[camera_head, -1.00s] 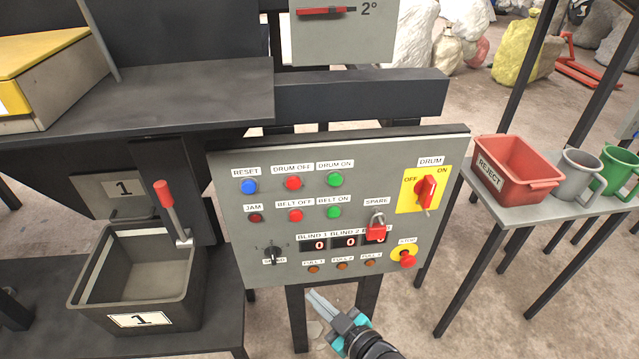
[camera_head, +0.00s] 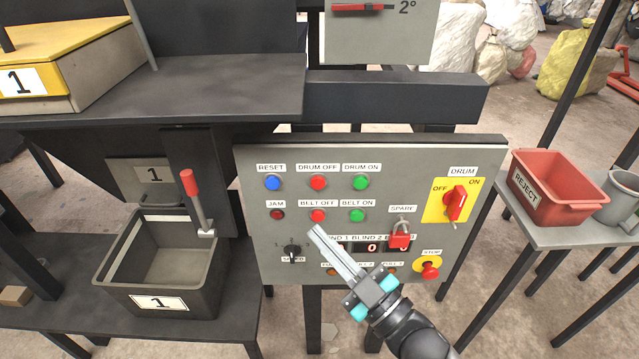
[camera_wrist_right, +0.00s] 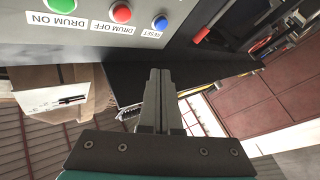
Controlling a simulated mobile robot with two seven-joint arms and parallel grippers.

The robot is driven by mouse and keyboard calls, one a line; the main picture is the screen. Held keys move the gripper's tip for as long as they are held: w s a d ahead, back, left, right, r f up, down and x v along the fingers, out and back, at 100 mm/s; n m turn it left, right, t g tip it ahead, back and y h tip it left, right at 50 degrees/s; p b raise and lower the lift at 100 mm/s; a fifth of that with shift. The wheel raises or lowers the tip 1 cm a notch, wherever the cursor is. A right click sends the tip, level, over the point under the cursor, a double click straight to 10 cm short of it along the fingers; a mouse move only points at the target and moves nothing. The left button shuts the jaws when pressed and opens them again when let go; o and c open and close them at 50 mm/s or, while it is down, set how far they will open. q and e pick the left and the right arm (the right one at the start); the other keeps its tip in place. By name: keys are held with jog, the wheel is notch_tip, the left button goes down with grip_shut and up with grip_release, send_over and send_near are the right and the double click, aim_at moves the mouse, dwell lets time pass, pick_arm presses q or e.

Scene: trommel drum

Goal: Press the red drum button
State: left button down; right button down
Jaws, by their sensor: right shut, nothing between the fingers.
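The grey control panel (camera_head: 255,220) stands in front of me. The red DRUM OFF button (camera_head: 318,182) is in its top row, between the blue RESET button (camera_head: 272,183) and the green DRUM ON button (camera_head: 361,182). In the right wrist view the red button (camera_wrist_right: 121,13) shows at the top, left of the fingertips. My right gripper (camera_head: 316,233) is shut and empty. Its fingertips point up and left, below the red BELT OFF button (camera_head: 318,215) in the picture. They cover part of the blind labels and displays. My left gripper is not in view.
A red rotary drum switch (camera_head: 457,203) on a yellow plate, a red padlock (camera_head: 400,238) and a red stop button (camera_head: 431,270) are on the panel's right. A grey bin (camera_head: 205,285) with a red-handled lever (camera_head: 190,183) is at left. A red reject tray (camera_head: 560,205) stands right.

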aim_at(318, 183)
jog(key=shift+w+b, duration=1.65)
jog(key=shift+w, duration=3.6)
jog(key=shift+s, duration=0.1)
jog(key=shift+s+p, duration=0.4)
jog(key=shift+s, duration=0.45)
